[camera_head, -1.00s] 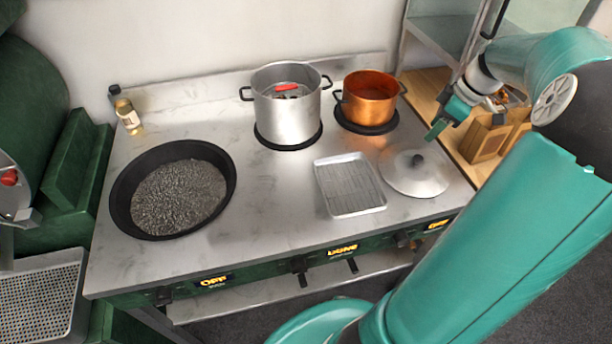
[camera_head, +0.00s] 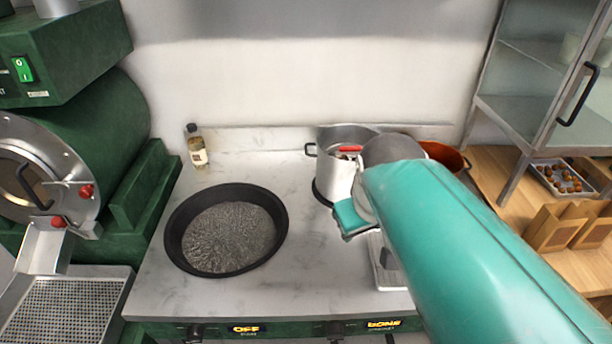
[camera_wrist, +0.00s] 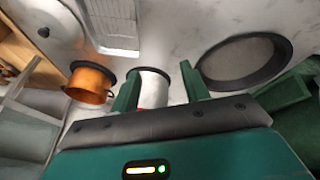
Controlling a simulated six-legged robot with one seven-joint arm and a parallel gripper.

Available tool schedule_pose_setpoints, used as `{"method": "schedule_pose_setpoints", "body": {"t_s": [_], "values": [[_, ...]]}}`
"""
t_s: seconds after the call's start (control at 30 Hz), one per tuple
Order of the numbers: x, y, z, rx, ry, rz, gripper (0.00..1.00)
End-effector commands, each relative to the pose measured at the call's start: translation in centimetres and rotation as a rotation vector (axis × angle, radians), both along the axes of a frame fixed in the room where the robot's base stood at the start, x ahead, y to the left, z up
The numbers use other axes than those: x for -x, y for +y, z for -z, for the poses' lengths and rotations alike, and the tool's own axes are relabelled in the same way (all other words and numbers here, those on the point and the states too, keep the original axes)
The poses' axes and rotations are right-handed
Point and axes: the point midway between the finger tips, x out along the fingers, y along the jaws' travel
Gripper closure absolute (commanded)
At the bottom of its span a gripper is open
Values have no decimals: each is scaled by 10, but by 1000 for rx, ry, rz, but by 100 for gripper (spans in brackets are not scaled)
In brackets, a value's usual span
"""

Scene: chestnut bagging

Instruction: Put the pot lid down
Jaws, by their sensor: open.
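The pot lid (camera_wrist: 35,14), pale metal with a dark knob, lies on the counter at the upper left of the wrist view. In the head view my arm hides it. My gripper (camera_wrist: 158,88) is open and empty, apart from the lid; in the head view its green part (camera_head: 350,218) shows in front of the silver pot. The silver pot (camera_head: 335,185) has no lid on it and holds a red-handled thing. In the wrist view the pot (camera_wrist: 152,90) shows between my fingers. The copper pot (camera_wrist: 90,84) is beside it, and is partly hidden in the head view.
A black pan (camera_head: 177,235) with grey contents sits on the left of the counter. A metal tray (camera_head: 390,273) is partly hidden under my arm. A small bottle (camera_head: 196,148) stands at the back left. A wooden side table (camera_head: 505,180) holds a chestnut tray and paper bags. The counter between pan and pots is clear.

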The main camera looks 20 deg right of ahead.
Motion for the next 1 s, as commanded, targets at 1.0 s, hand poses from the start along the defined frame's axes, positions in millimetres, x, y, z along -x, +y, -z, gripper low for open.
{"method": "schedule_pose_setpoints", "body": {"t_s": [1.0], "values": [[41,49,5,-156,-129,64,54]]}}
